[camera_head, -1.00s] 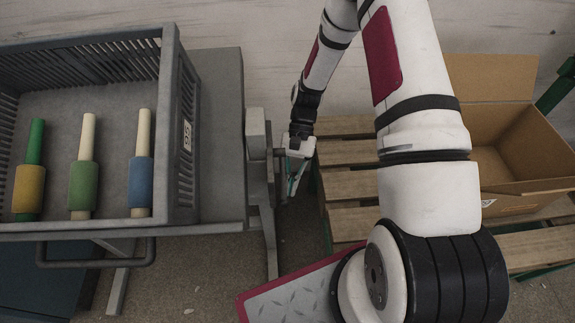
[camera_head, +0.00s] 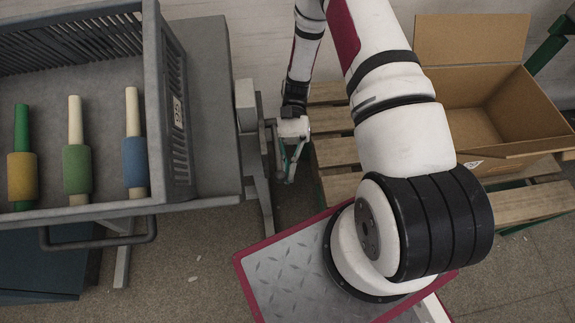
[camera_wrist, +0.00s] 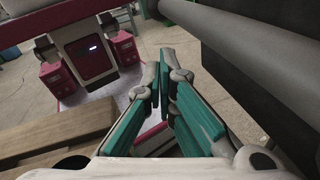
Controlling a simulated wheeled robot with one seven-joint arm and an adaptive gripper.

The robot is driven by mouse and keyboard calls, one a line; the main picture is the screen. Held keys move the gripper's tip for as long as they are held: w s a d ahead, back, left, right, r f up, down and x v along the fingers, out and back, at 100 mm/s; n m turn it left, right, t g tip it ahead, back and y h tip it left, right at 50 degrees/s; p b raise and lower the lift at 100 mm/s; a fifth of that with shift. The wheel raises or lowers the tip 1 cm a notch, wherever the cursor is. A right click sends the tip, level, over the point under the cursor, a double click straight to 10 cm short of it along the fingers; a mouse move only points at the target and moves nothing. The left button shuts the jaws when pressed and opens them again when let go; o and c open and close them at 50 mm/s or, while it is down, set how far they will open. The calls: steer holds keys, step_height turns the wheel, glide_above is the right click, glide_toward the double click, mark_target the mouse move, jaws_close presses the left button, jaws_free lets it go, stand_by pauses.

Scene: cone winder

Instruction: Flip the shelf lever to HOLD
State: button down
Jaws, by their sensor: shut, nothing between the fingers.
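My gripper (camera_head: 289,176) is low beside the end of the grey shelf frame (camera_head: 255,150), on its right side. Its fingers are closed on nothing. In the wrist view, my gripper (camera_wrist: 165,62) shows its two teal-padded fingers with the tips together, and a dark grey bar (camera_wrist: 225,75) runs diagonally just to their right. I cannot make out the shelf lever or any HOLD marking in either view; it may be hidden behind the gripper or the frame.
A grey crate (camera_head: 175,110) with several wound bobbins stands on the grey shelf (camera_head: 213,100) at left. A wooden pallet (camera_head: 335,155) holds an open cardboard box (camera_head: 470,40) at right.

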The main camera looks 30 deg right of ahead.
steer(key=shift+s+a+r+g+y, duration=0.1)
steer(key=shift+s+r+g+y, duration=0.15)
steer(key=shift+r, duration=0.2)
steer(key=shift+s+r+g+y, duration=0.1)
steer(key=shift+r+g+y, duration=0.05)
steer(key=shift+r+g, duration=0.25)
